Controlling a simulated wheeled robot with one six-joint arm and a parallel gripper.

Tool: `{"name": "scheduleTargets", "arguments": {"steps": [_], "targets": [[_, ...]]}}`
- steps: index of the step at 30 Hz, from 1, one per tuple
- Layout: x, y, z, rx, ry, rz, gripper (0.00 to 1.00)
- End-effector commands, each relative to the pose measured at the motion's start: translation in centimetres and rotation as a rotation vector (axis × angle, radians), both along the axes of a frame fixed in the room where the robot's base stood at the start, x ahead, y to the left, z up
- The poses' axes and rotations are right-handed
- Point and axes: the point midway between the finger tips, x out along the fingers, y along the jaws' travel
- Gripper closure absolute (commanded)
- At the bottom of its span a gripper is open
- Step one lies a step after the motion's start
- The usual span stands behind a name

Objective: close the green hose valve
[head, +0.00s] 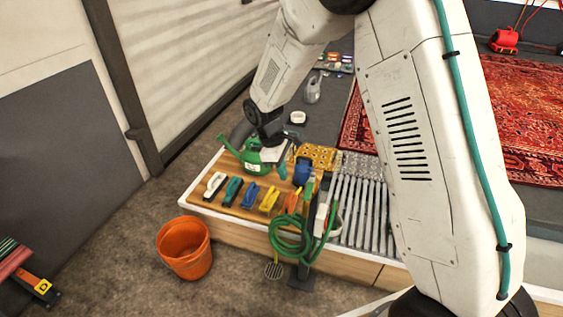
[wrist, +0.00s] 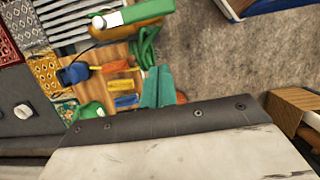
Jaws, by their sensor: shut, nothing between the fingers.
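A green hose (head: 292,238) hangs in a coil from a dark post at the front edge of the bench. In the wrist view green hose (wrist: 147,45) shows near the top. I cannot clearly pick out the valve handle or tell its position; small orange and green parts sit above the coil. My gripper (head: 283,172) has teal fingertips, which are together and empty, above the bench near the green watering can. In the wrist view the fingertips (wrist: 157,88) point toward the hose, apart from it.
The wooden bench (head: 225,201) holds several coloured brushes, a green watering can (head: 257,160) and a blue container (head: 303,172). A grey slatted grate (head: 362,212) lies to their right. An orange bucket (head: 184,248) stands on the floor in front. A red rug (head: 530,115) lies behind.

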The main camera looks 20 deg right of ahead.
Motion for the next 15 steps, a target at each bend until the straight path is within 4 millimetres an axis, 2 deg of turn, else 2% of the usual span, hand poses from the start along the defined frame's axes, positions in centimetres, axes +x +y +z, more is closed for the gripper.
{"name": "scheduleTargets", "arguments": {"steps": [1, 6, 9, 15], "targets": [[-0.2, -0.3, -1.2, -0.001, 0.004, -0.001, 1.00], [-0.7, -1.0, -4.5, -0.001, 0.004, -0.002, 1.00], [-1.7, -2.5, -4.1, 0.000, -0.001, -0.003, 1.00], [-2.6, -3.9, -4.1, 0.000, -0.002, -0.002, 1.00]]}}
